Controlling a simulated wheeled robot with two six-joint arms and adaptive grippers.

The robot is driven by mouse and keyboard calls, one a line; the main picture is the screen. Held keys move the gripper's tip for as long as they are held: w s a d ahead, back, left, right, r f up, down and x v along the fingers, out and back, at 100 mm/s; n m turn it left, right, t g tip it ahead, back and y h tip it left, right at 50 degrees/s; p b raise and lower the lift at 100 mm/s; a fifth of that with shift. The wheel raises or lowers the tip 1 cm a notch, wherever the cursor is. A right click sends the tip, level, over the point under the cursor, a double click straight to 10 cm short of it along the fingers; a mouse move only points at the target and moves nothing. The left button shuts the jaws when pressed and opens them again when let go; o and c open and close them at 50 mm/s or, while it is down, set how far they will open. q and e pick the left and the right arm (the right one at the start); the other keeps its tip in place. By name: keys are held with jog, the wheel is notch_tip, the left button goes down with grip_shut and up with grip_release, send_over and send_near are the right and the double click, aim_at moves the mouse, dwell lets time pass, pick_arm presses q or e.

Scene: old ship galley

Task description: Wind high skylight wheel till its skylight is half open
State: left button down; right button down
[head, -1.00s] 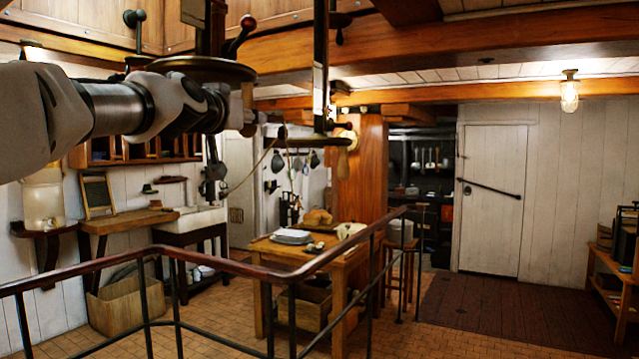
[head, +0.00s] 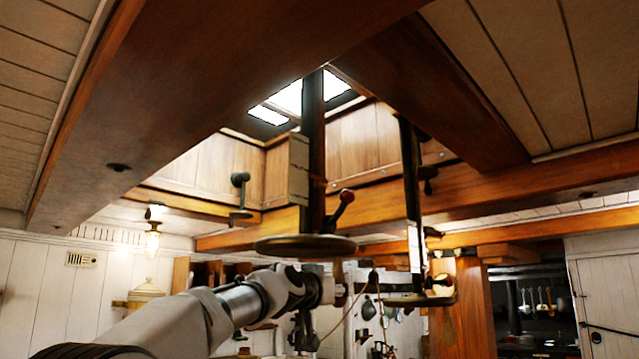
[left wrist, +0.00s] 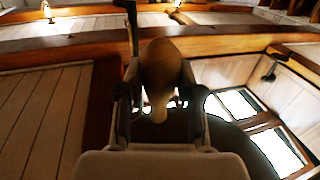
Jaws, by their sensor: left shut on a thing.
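The higher skylight wheel (head: 305,247) is a flat dark disc on a vertical post, with a red-knobbed crank (head: 345,197) above it. My left gripper (head: 334,290) is at this grip. In the left wrist view my left gripper (left wrist: 160,112) is shut on the wooden grip (left wrist: 163,65), which sits between its fingers. Skylight panes (head: 290,97) show bright in the roof opening above, and also in the left wrist view (left wrist: 275,152). How far the skylight stands open I cannot tell. My right gripper is out of view.
A second, lower wheel (head: 418,300) hangs on its own post to the right. A heavy ceiling beam (head: 210,90) crosses above. A small crank (head: 240,190) is on the skylight coaming, and a lit lamp (head: 152,240) hangs at left.

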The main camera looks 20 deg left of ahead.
pick_arm(q)
jog(key=s+a+b, duration=0.3)
jog(key=s+a, duration=0.1)
jog(key=a, duration=0.8)
jog(key=shift+s+a+b, duration=0.25)
jog(key=shift+s+b, duration=0.05)
jog(key=shift+s, duration=0.05)
jog(key=c, duration=0.8)
grip_release()
jog(key=o, duration=0.4)
jog(key=shift+w+a+f, duration=0.1)
jog(key=shift+w+a, duration=0.05)
jog(key=shift+a, duration=0.1)
jog(key=shift+c, duration=0.2)
jog(key=s+b, duration=0.6)
jog(key=s, duration=0.5)
jog(key=shift+a, duration=0.4)
